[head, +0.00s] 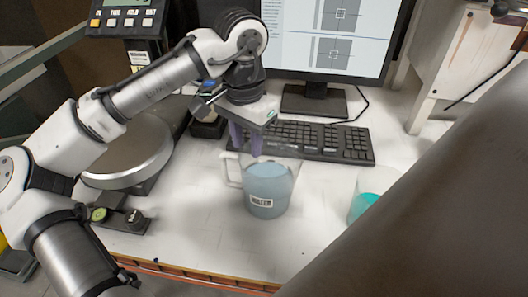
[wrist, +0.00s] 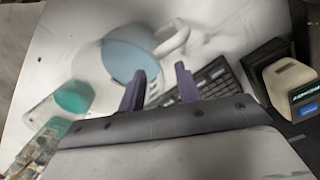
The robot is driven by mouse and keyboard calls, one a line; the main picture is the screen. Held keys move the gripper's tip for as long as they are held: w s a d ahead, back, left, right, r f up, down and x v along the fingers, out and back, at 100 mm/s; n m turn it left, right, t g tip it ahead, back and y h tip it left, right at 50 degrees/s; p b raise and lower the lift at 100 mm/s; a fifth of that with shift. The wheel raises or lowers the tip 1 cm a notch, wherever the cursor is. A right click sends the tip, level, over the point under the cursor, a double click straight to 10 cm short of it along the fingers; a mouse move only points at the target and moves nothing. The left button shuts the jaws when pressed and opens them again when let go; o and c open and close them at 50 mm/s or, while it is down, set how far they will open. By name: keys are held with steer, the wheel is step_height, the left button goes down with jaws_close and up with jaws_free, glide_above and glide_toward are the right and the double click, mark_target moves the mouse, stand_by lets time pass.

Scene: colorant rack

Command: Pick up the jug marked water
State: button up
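The water jug (head: 266,190) is a clear jug with pale blue liquid and a label reading WATER. It stands upright on the white table in the middle of the head view, its handle pointing left. In the wrist view the jug (wrist: 125,60) is seen from above, its handle toward the upper right. My gripper (head: 247,148) is just above the jug's handle side, pointing down. In the wrist view the two purple fingers of my gripper (wrist: 160,85) are apart, with nothing seen between them. Whether a finger touches the jug is unclear.
A keyboard (head: 318,141) and monitor (head: 330,40) stand behind the jug. A round scale pan (head: 128,155) is at left. A cup with teal liquid (head: 365,203) is at right, partly hidden by a dark grey shape. The table in front of the jug is clear.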

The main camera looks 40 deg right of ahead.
mark_target(246, 157)
step_height(246, 157, down, 5)
steer(key=shift+w+a+r+p, duration=0.1)
steer(key=shift+p, duration=0.55)
jaws_close()
stand_by(0.9)
